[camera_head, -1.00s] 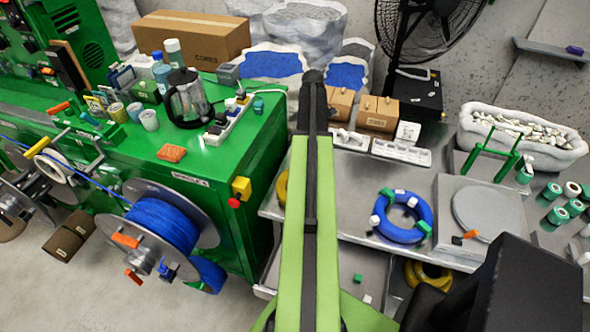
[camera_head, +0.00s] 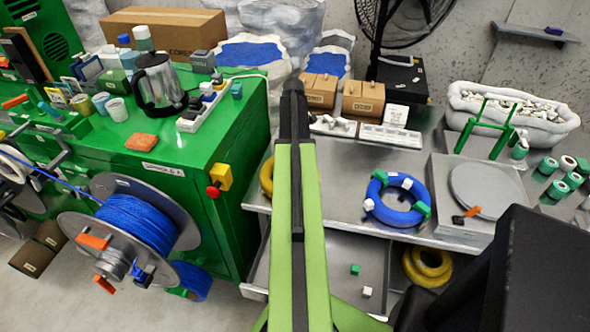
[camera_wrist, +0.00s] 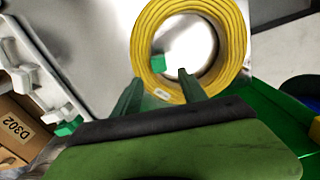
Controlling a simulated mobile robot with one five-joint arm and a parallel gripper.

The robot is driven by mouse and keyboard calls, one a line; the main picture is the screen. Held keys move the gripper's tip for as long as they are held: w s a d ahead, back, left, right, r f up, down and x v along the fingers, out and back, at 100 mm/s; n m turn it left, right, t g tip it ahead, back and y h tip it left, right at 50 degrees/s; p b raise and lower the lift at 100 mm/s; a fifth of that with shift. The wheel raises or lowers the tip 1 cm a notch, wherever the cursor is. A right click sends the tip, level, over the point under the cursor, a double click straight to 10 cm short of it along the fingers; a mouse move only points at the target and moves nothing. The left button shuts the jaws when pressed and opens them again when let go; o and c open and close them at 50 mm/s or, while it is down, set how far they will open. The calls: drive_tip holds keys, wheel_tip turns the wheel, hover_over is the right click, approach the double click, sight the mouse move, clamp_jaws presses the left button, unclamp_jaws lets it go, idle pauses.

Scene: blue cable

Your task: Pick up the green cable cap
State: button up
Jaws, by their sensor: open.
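In the wrist view a small green cap (camera_wrist: 158,63) lies inside the ring of a yellow cable coil (camera_wrist: 143,50), near its left inner edge. My gripper (camera_wrist: 161,76) shows as two green fingers, apart with nothing between them. The fingertips appear over the near part of the coil, just short of the cap in the picture; their height above it is unclear. Another small green piece (camera_wrist: 68,127) lies left of my gripper. In the head view my arm hides most of this coil (camera_head: 266,176), and a small green cube (camera_head: 355,269) lies on the lower shelf.
A blue coil (camera_head: 397,198) with green and white caps lies on the metal table (camera_head: 345,180). A white cube (camera_head: 367,291) is on the lower shelf. The green machine (camera_head: 210,140) stands left of my arm. Cardboard boxes (camera_head: 362,98) stand at the table's back.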

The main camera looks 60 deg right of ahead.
drive_tip(key=f+b, duration=0.5)
drive_tip(key=shift+s+f, duration=0.2)
drive_tip(key=shift+r, duration=0.2)
clamp_jaws()
